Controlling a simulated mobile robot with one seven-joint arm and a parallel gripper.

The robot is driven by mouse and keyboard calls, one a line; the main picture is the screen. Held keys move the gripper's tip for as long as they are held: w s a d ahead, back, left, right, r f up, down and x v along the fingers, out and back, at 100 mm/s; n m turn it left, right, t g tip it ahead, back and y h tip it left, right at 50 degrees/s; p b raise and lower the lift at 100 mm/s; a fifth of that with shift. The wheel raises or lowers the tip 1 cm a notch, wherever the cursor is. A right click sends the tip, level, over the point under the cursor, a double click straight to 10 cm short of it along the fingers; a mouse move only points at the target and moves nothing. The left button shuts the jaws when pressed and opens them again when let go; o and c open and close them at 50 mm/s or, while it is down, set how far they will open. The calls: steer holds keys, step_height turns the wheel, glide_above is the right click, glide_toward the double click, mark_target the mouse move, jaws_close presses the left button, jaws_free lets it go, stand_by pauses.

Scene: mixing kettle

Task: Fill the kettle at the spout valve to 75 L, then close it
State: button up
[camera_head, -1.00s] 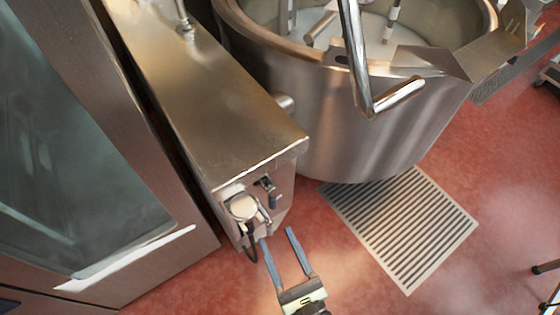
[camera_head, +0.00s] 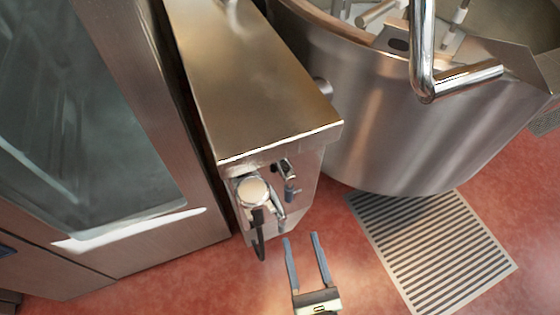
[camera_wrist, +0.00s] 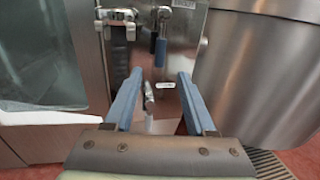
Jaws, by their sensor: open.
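The steel kettle (camera_head: 390,135) stands at the upper right; only part of its inside shows, and its fill level cannot be read. Beside it is a steel pillar (camera_head: 245,75) with fittings on its front face. These are a round pale knob (camera_head: 252,191), a silver lever beside it, a dark hose (camera_head: 259,235) and a small blue-handled valve (camera_head: 289,188). The blue handle hangs down in the wrist view (camera_wrist: 161,50). I cannot tell which fitting is the spout valve. My gripper (camera_head: 301,237) is open and empty, its blue fingers pointing at the fittings without visible contact.
A glass-fronted steel oven (camera_head: 75,135) stands close on the left. A floor drain grate (camera_head: 432,250) lies below the kettle. A bent steel bar (camera_head: 424,60) overhangs the kettle's front. Red floor (camera_head: 215,280) is clear around my gripper.

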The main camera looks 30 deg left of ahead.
mark_target(290, 197)
steer(key=b+x, duration=0.2)
steer(key=x, duration=1)
steer(key=shift+w, duration=0.1)
steer(key=shift+a, duration=0.1)
jaws_close()
